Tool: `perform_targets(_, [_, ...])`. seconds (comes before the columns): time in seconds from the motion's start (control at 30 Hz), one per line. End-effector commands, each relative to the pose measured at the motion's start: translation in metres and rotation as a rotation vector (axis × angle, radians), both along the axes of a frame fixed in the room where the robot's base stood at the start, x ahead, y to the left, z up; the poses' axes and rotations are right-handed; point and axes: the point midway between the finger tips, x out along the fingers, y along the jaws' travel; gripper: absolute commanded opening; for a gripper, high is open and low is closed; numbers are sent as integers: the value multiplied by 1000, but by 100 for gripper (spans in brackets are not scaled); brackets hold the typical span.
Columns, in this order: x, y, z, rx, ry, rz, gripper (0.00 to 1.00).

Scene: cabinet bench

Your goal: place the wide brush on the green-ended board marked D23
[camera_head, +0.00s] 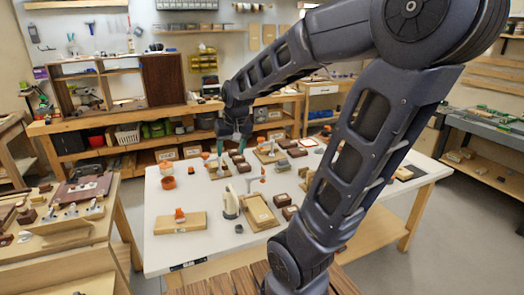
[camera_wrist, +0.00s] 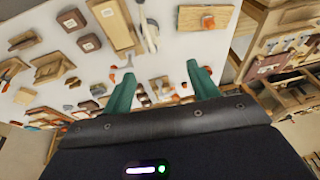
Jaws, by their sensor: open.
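My gripper (camera_head: 231,150) hangs over the back part of the white table (camera_head: 210,252). In the wrist view its two teal fingers (camera_wrist: 161,75) are spread apart with nothing held between them. Several small wooden boards and blocks lie on the table, some with tools or orange pieces on them. I cannot make out which item is the wide brush. I cannot read a D23 mark or tell which board has green ends. My arm and gripper hide part of the table.
A wooden board with an orange piece (camera_head: 180,222) lies at the front left. A shallow wooden tray (camera_head: 260,212) lies beside an upright pale tool (camera_head: 230,203). Orange cups (camera_head: 168,182) stand at the left. Bare table shows along the front edge. A cluttered wooden bench (camera_head: 70,222) stands left.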

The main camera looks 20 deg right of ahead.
Motion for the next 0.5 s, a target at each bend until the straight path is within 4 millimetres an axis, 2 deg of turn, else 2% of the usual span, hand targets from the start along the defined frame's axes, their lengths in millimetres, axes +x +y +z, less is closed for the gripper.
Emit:
perform_targets(0.2, [-51, -33, 24, -22, -52, -7, 59])
perform_targets(0.4, [-94, -52, 35, -53, -87, -10, 59])
perform_targets(0.5, [-109, -57, 37, -66, -100, -10, 59])
